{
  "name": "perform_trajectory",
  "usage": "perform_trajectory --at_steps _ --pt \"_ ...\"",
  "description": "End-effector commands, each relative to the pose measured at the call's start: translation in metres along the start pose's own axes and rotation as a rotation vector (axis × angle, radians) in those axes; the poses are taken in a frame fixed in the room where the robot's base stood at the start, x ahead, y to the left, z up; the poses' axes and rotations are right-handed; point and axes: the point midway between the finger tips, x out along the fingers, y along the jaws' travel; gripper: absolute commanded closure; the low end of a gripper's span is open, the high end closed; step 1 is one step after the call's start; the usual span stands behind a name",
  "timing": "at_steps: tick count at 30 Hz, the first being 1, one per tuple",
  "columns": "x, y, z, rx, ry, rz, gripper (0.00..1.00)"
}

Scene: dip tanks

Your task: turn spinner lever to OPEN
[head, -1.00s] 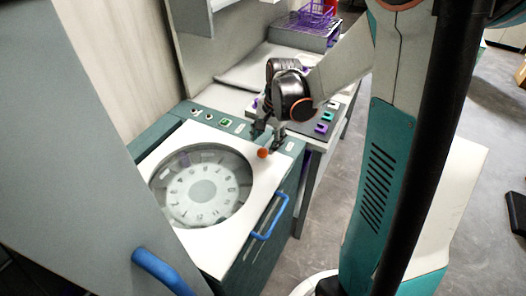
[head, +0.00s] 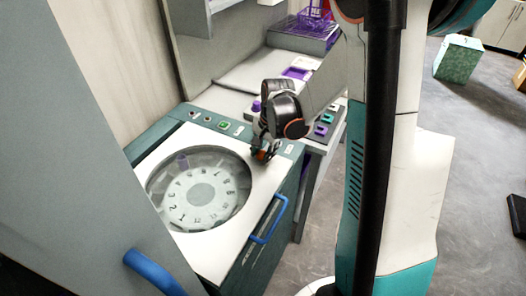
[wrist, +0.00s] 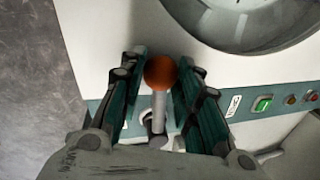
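The spinner lever has a round orange-red knob (wrist: 160,72) on a thin metal shaft (wrist: 158,108), seen in the wrist view. In the head view the knob (head: 263,155) is partly covered by my fingers, at the back right corner of the spinner's white top. In the head view my gripper (head: 265,152) is low over the spinner top. The spinner (head: 202,193) has a round window with a numbered dial inside.
A green button (wrist: 262,104) and small round controls sit on the teal panel strip. A blue handle (head: 270,220) is on the spinner's front. A grey cabinet with another blue handle (head: 153,272) stands at the left. A bench with purple parts (head: 321,131) is behind.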

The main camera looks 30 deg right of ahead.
Motion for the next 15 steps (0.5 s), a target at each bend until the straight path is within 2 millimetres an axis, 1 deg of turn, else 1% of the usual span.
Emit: perform_trajectory --at_steps 8,15 --pt "0.000 -0.002 0.001 0.016 0.003 0.000 1.00" --pt "0.003 -0.013 0.003 0.114 0.023 0.000 1.00"
